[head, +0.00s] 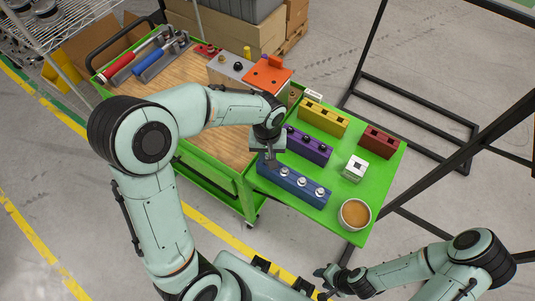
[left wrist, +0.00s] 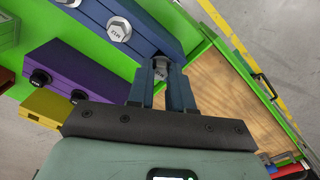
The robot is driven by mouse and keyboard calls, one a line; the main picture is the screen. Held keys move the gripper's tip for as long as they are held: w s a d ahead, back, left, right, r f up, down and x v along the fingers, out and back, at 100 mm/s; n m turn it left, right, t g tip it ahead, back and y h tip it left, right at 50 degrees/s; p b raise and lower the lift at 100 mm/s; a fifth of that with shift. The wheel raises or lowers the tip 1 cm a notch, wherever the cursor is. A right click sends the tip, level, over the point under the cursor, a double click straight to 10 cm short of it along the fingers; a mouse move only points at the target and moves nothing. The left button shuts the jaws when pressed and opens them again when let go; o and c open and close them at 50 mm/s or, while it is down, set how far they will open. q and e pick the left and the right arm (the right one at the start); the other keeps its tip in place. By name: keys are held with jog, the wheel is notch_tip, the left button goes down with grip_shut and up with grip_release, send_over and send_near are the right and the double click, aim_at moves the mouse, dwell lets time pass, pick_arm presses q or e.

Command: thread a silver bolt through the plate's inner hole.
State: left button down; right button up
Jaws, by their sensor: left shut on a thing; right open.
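Silver bolts (head: 302,183) stand in a long blue block (head: 307,195) on the green shelf; one large bolt head (left wrist: 119,29) also shows in the left wrist view. My left gripper (head: 268,158) is at the block's left end, pointing down. In the left wrist view its fingers (left wrist: 162,88) are shut on a silver bolt (left wrist: 161,66) at that end. I cannot tell if this bolt is still in the block. The orange plate (head: 264,80), with small dark holes, lies on the fixture at the back. My right gripper (head: 328,275) is open and empty, low at the front.
Purple (head: 307,146), yellow (head: 322,117) and red (head: 379,141) blocks stand on the green shelf. A white block (head: 355,168) and a round bowl (head: 354,213) are to the right. Tools (head: 134,57) lie at the back left of the wooden cart top (head: 217,137). A black frame stands right.

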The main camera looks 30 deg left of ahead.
aim_at(268, 157)
pick_arm(q)
jog(key=shift+w+r+p, duration=0.1)
jog(key=shift+r+p, duration=1.1)
jog(key=shift+r, duration=1.5)
pick_arm(e)
jog(key=w+r, duration=0.3)
jog(key=shift+r, duration=0.2)
jog(key=shift+s, duration=0.15)
